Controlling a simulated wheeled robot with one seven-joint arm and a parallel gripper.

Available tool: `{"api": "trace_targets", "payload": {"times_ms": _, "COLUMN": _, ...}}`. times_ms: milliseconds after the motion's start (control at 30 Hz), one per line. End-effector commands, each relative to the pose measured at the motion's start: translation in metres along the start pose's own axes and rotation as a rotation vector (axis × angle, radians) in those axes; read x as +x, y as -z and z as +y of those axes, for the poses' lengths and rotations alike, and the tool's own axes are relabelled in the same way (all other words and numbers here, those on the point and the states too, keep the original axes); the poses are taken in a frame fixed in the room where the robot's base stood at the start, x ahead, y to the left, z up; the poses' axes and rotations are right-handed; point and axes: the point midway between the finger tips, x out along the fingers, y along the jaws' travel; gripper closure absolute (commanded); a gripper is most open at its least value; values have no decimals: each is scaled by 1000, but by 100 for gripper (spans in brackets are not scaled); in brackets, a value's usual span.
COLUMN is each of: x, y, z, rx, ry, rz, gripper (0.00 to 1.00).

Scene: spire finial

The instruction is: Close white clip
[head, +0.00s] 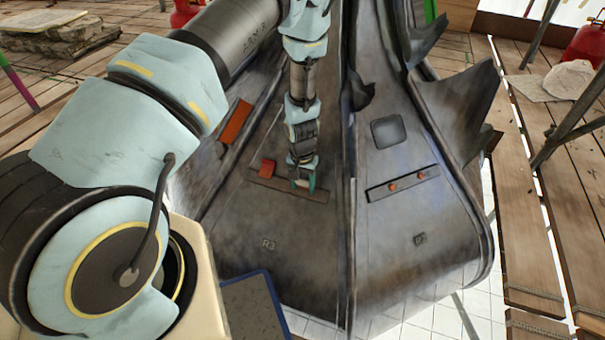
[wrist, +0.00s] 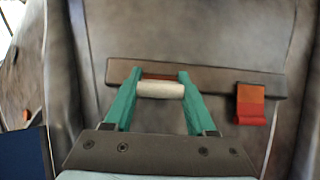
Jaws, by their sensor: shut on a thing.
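The white clip (wrist: 160,90) is a short pale roll-shaped piece on a dark bar (wrist: 216,80) fixed to the grey metal panel. A reddish-brown strip shows just above it in the wrist view. My gripper (wrist: 161,80) has its teal fingers on the left and right ends of the white clip and is shut on it, with the fingertips reaching the bar.
A red and orange clip (wrist: 250,104) sits on the same bar, right of my gripper in the wrist view. Another bar (head: 403,183) with two orange pieces is on the adjoining panel, beyond a raised seam. Curved dark fins (head: 460,110) stick out at the right. Wooden planks (head: 540,220) surround the spire.

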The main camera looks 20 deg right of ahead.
Motion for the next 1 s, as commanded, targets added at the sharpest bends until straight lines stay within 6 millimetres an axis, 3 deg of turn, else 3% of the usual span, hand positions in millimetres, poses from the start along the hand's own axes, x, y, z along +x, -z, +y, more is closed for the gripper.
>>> {"api": "trace_targets", "payload": {"times_ms": 33, "x": -7, "y": 1, "z": 0, "rx": 5, "ry": 3, "rz": -19, "gripper": 99}}
{"api": "trace_targets", "payload": {"times_ms": 1000, "x": 6, "y": 24, "z": -2, "rx": -1, "ry": 2, "rz": -549, "gripper": 99}}
